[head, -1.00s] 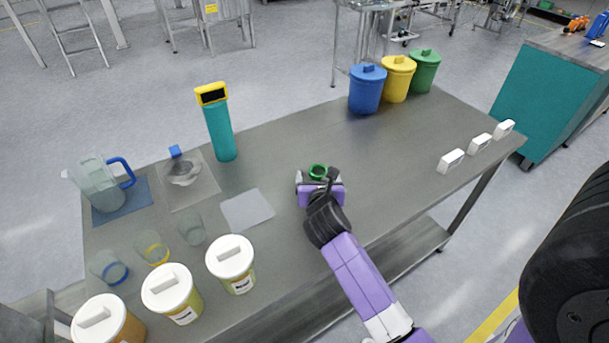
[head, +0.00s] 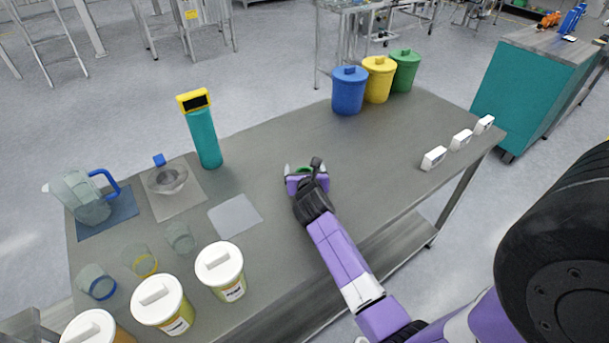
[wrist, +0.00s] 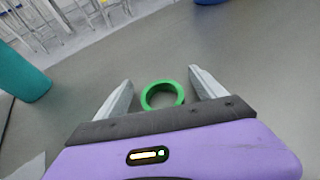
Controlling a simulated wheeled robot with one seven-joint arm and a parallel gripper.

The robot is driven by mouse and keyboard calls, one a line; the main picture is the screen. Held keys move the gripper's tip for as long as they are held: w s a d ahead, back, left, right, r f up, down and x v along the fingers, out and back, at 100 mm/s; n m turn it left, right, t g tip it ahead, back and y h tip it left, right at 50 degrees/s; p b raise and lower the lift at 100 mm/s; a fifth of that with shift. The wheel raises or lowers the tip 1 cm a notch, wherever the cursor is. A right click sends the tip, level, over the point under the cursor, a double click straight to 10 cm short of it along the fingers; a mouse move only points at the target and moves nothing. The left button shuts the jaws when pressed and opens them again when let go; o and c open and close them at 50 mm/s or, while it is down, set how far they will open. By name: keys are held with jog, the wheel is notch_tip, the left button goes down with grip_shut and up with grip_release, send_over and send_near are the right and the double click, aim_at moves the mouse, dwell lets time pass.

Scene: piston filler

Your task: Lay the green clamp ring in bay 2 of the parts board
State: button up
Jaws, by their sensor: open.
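The green clamp ring (wrist: 148,99) lies on the grey table between the two spread fingers of my gripper (wrist: 154,90) in the wrist view. The fingers stand apart on either side of the ring, with a gap at each side. In the head view my gripper (head: 304,172) is low over the middle of the table, and only part of the green ring (head: 303,169) shows beside it. I cannot make out a parts board with numbered bays in these frames.
A pale square mat (head: 235,216) lies nearer. Blue (head: 348,92), yellow (head: 378,81) and green (head: 404,71) bins stand at the back. White blocks (head: 433,158) line the right end. White-lidded tubs (head: 219,264) stand at the front left.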

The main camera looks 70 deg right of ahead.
jog(key=shift+r, duration=0.1)
jog(key=c, duration=1.6)
